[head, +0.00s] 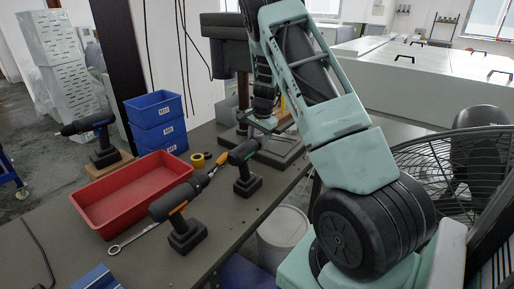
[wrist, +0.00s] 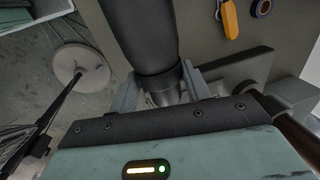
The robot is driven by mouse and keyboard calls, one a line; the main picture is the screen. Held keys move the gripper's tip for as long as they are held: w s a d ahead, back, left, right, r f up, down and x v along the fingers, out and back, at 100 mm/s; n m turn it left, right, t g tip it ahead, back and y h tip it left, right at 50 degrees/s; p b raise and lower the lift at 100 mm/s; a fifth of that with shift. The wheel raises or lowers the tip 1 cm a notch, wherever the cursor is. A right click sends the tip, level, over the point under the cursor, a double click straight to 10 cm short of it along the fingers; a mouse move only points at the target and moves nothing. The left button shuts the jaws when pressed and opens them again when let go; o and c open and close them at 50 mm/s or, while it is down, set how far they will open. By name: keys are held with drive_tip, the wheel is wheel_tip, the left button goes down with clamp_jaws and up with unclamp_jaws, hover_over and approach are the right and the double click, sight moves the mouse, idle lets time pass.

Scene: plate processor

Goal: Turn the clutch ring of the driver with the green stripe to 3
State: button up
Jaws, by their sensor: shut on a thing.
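The driver with the green stripe (head: 243,153) stands upright on its battery base on the bench, its nose toward my gripper (head: 266,124). In the wrist view its dark body (wrist: 138,30) runs down from the top into a grey ring at its nose, the clutch ring (wrist: 164,92). My gripper (wrist: 162,90) has one finger on each side of this ring and is shut on it. No numbers or mark on the ring can be read in either view. In the head view the ring is too small and partly hidden by my gripper.
A driver with an orange stripe (head: 172,204) stands nearer, left. A driver with a blue stripe (head: 88,125) stands on a wooden block behind the red tray (head: 87,212).

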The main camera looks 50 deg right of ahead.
drive_tip(key=shift+s+d+f+t+b, duration=0.15)
drive_tip(key=shift+t+b, duration=0.4)
drive_tip(key=shift+b, duration=1.1)
drive_tip(key=shift+s+a+f+t+b, duration=0.15)
drive_tip(key=shift+t+b, duration=0.35)
drive_tip(key=shift+b, duration=1.15)
drive_tip(key=shift+d+f+t+b, duration=0.1)
drive_tip(key=shift+f+t+b, duration=0.3)
drive_tip(key=shift+b, duration=1.25)
drive_tip(key=t+b, duration=0.2)
drive_tip(key=b, duration=0.4)
drive_tip(key=t+b, duration=0.1)
drive_tip(key=b, duration=0.6)
drive_tip(key=shift+s+f+t, duration=0.1)
drive_tip(key=shift+s+t, duration=0.1)
drive_tip(key=shift+t, duration=0.15)
drive_tip(key=t+b, duration=0.1)
drive_tip(key=b, duration=0.5)
drive_tip(key=shift+s+t+y, duration=0.1)
drive_tip(key=shift+t+y, duration=0.2)
drive_tip(key=t+b, duration=0.1)
drive_tip(key=b, duration=0.3)
drive_tip(key=shift+r, duration=0.3)
drive_tip(key=o, duration=1)
drive_tip(key=shift+s+r, duration=0.1)
drive_tip(key=p+v, duration=0.3)
drive_tip(key=v, duration=1.4)
drive_tip(key=shift+s, duration=0.2)
